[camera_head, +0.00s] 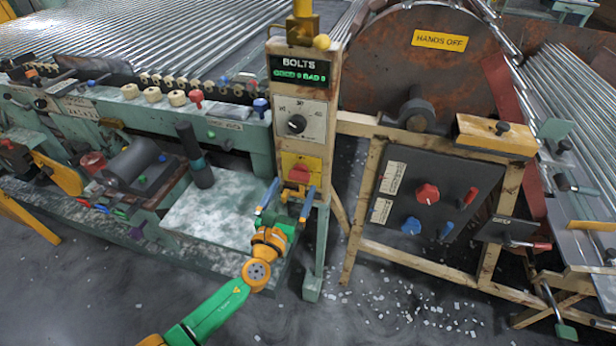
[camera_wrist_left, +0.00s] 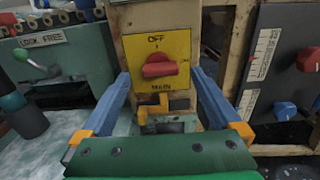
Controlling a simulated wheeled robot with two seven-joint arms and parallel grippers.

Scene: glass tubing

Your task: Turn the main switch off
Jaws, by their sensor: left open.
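The main switch is a red knob (camera_head: 299,174) on a yellow plate low on the cream control post. In the left wrist view the red knob (camera_wrist_left: 160,66) lies roughly horizontal. OFF is printed above it, ON appears at its right, and MAIN below it. My left gripper (camera_head: 291,186) is open in front of the plate. In the left wrist view its blue fingers stand on either side of the yellow plate (camera_wrist_left: 178,45), short of the knob, with nothing between them. My right gripper is not in view.
A dial panel (camera_head: 299,120) and a BOLTS display (camera_head: 299,72) sit above the switch. Right of the post, a dark panel (camera_head: 400,225) carries red and blue knobs. A green bench (camera_head: 215,215) with a dark cylinder (camera_head: 195,155) stands left.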

